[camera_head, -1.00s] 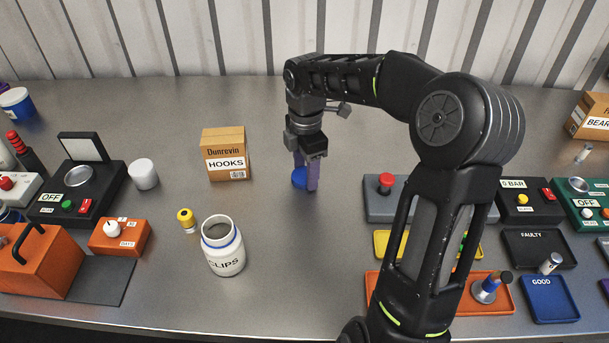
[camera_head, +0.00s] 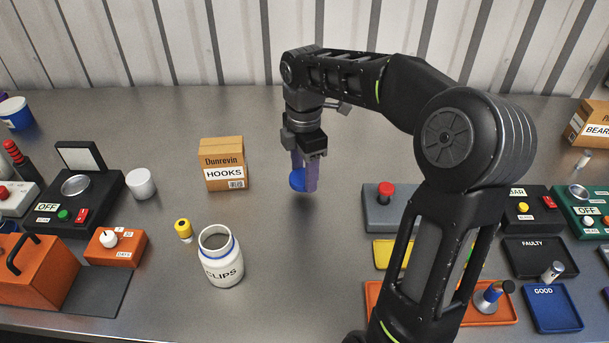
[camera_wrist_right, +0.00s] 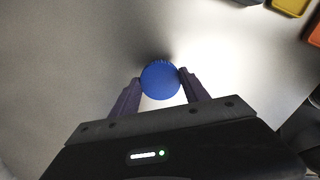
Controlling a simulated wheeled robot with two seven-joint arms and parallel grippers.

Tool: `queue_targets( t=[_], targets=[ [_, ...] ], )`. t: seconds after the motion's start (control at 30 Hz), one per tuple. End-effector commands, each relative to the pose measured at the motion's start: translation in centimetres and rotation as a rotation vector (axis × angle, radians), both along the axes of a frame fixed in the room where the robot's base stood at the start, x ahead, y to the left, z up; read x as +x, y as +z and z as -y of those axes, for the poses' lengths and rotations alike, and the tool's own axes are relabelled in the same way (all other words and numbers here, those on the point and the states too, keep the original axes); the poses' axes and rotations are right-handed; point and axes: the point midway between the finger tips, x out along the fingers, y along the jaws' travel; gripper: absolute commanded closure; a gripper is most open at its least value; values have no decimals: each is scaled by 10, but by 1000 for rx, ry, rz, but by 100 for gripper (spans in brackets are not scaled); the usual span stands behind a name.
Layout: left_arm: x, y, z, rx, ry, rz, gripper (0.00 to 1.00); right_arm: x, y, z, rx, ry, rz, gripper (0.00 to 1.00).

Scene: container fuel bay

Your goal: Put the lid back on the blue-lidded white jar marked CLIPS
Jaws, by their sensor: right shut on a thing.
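The white jar (camera_head: 222,262) marked CLIPS stands upright and open on the metal bench, with a blue ring below its mouth. The blue lid (camera_head: 297,180) is held by my right gripper (camera_head: 304,184), behind and to the right of the jar. In the right wrist view the lid (camera_wrist_right: 160,80) sits between the two fingertips of the right gripper (camera_wrist_right: 161,84), which touch its sides. The lid looks clear of the bench, apart from the jar. My left gripper is not in view.
A HOOKS box (camera_head: 222,165) stands behind the jar. A small yellow-topped item (camera_head: 184,230) and an orange dial box (camera_head: 116,246) are to the jar's left. A grey box with a red button (camera_head: 385,205) is right of the gripper. The bench between jar and gripper is clear.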

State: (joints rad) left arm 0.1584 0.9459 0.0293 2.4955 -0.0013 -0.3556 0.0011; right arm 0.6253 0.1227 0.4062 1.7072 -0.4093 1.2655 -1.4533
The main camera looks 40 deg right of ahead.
Motion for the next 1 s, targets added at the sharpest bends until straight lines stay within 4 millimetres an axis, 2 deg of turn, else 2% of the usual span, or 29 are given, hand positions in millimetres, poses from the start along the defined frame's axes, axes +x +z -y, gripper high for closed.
queue_targets(
  t=[0.03,0.2,0.5,0.73,1.0],
  targets=[
    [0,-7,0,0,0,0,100,-9,-3,-7,-3,1,1,83],
    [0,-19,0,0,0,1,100,-43,-4,-36,-4,1,2,83],
    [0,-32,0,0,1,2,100,-97,-3,-81,-1,1,2,83],
    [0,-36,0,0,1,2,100,-121,-2,-102,0,0,2,83],
    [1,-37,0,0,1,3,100,-129,-1,-109,0,-1,-1,83]
  ],
)
